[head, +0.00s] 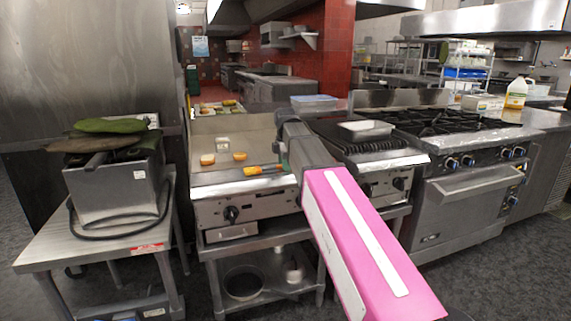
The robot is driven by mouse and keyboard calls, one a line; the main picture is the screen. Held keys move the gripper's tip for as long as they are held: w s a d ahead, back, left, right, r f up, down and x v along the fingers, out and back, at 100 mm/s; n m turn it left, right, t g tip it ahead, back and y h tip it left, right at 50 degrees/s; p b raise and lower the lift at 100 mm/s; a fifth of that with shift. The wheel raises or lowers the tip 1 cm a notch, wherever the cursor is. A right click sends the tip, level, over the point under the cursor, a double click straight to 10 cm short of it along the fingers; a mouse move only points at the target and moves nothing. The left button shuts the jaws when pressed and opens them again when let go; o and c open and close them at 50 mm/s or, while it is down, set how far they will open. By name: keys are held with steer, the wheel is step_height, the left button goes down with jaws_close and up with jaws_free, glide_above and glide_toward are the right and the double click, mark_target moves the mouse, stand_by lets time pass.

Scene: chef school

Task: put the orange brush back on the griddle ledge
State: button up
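The orange brush (253,170) shows at the front right of the griddle (225,150), its orange end to the left and a greenish part to the right. It lies on or just above the steel front ledge (240,185); I cannot tell whether it touches. My arm reaches from the lower right to the griddle's right side. My gripper (283,158) is at the right end of the brush, mostly hidden by my arm. Its fingers are too small and covered to show whether they are open or shut on the brush.
Two small orange-brown pieces (207,159) and a pale block lie on the griddle. A grill with a white tray (365,129) and a burner range (450,125) stand to the right. A fryer (118,185) with green mitts stands left on a steel table (95,250).

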steer(key=shift+o, duration=0.9)
step_height(320, 180, up, 12)
steer(key=shift+r, duration=0.15)
